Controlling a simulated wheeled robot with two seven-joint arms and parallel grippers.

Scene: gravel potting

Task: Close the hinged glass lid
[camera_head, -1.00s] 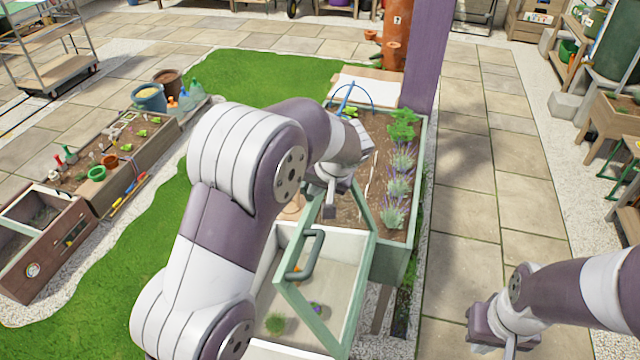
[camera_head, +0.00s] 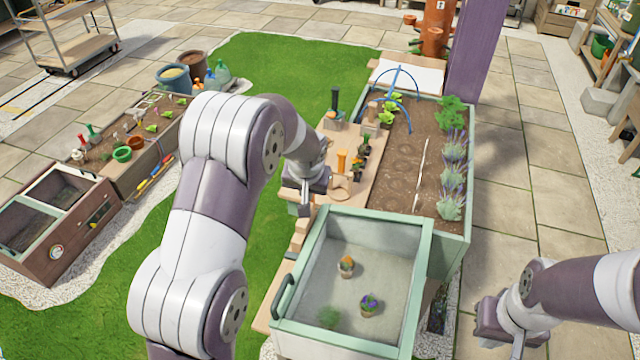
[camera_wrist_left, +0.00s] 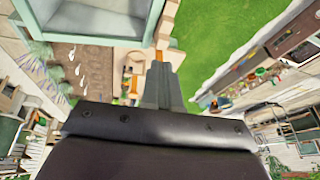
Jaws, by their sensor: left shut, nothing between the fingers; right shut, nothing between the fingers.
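The glass lid has a pale green frame (camera_head: 408,232) and a dark handle (camera_head: 283,297) on its left side. It appears to lie flat over the planter box (camera_head: 428,300), though a small gap at the rim cannot be ruled out. Small potted plants show through the glass. My left gripper (camera_head: 304,208) is shut and empty, just beyond the box's far left corner and apart from the lid. In the left wrist view its fingers (camera_wrist_left: 160,72) are together, with the green frame (camera_wrist_left: 153,22) close by. My right gripper (camera_head: 520,350) is shut and empty at the lower right, away from the box.
A soil bed (camera_head: 405,165) with lavender and a blue hoop (camera_head: 397,80) adjoins the box's far side. A wooden shelf (camera_head: 375,185) with small pots and tools lies beside my left gripper. Grass (camera_head: 250,240) is open to the left, paving (camera_head: 530,190) to the right.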

